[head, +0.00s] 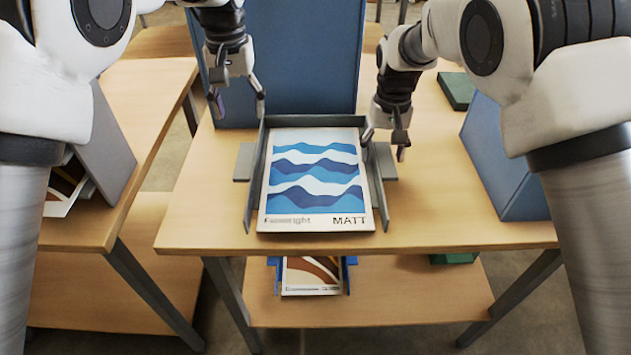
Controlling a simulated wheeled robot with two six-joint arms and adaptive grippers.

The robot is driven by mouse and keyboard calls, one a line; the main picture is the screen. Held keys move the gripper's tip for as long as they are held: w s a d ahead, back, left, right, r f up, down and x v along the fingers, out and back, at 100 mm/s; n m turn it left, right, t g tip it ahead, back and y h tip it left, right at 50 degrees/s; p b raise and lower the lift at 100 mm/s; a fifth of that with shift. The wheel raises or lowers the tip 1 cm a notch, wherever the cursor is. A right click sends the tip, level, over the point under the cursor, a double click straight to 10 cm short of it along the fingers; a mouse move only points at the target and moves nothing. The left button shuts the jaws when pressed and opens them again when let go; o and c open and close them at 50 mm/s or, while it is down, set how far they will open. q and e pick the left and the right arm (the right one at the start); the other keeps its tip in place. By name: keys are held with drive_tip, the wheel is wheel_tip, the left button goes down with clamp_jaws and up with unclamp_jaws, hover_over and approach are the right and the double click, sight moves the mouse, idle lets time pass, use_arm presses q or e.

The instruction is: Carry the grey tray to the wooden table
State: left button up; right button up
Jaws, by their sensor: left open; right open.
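The grey tray (249,200) lies on the wooden table (430,200) in front of me. It has raised side walls and a flat tab on each side. A box or pack with blue and white waves and the word MATT (315,180) lies in it and covers its floor. My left gripper (238,108) is open and empty, above and beyond the tray's back left corner. My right gripper (384,148) is open near the tray's right wall, by the right tab. I cannot tell whether it touches the wall.
A blue upright panel (305,65) stands behind the tray. A slanted blue panel (500,160) and a green block (456,91) are at the right. A second wooden table (140,90) stands at the left, across a gap. A lower shelf (400,300) holds a blue tray with a brown-patterned pack (312,275).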

drive_tip(key=shift+r, duration=0.35)
use_arm(q)
drive_tip(key=shift+r, duration=0.4)
use_arm(e)
wheel_tip(320, 180, up, 11)
drive_tip(key=shift+r, duration=0.15)
